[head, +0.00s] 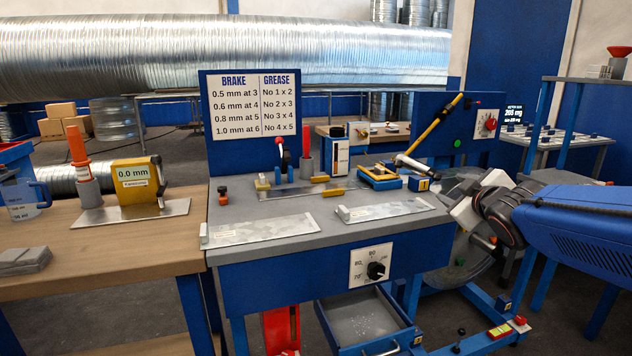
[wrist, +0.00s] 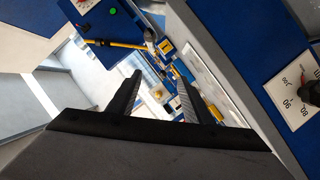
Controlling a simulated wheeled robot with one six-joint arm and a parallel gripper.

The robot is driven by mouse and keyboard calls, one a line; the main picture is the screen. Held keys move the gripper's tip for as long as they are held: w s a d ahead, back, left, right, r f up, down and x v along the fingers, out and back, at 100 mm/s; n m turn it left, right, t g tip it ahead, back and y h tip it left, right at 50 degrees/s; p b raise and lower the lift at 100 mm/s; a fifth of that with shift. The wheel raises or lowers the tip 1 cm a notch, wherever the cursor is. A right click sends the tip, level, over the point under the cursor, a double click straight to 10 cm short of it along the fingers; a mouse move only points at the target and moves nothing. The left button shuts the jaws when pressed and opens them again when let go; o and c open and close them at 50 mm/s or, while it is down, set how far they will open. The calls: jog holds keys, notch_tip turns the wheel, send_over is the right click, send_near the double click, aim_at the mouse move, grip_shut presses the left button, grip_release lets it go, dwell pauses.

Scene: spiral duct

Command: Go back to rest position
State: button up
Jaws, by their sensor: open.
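My gripper (head: 476,197) is at the right side of the blue workbench (head: 288,280) in the head view, at the end of my blue arm. In the wrist view my gripper (wrist: 156,96) shows two dark fingers spread apart with nothing between them. Beyond the fingers lie yellow and blue bench fittings, a yellow bar and the bench's front dial. I cannot tell how far the fingertips are from these things.
Two metal plates (head: 262,230) (head: 385,210) lie on the bench top. A drawer (head: 366,318) stands open below the front dial (head: 376,270). A wooden table (head: 120,232) is at the left. A yellow bar (head: 435,124) slants up behind the bench, near a red dial (head: 490,123).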

jog(key=s+a+f+m+g, duration=0.1)
jog(key=s+f+m+g, duration=0.2)
jog(key=s+f, duration=0.3)
jog(key=s+a+f+m+g, duration=0.2)
jog(key=s+f, duration=0.5)
jog(key=s, duration=0.8)
jog(key=s+a+f+m+g, duration=0.1)
jog(key=s+f+m+g, duration=0.2)
jog(key=s, duration=0.7)
notch_tip(320, 180, down, 4)
jog(key=g, duration=0.2)
jog(key=shift+s+a+m+g+y, duration=0.25)
jog(key=shift+m+g+y, duration=0.05)
jog(key=shift+m, duration=0.1)
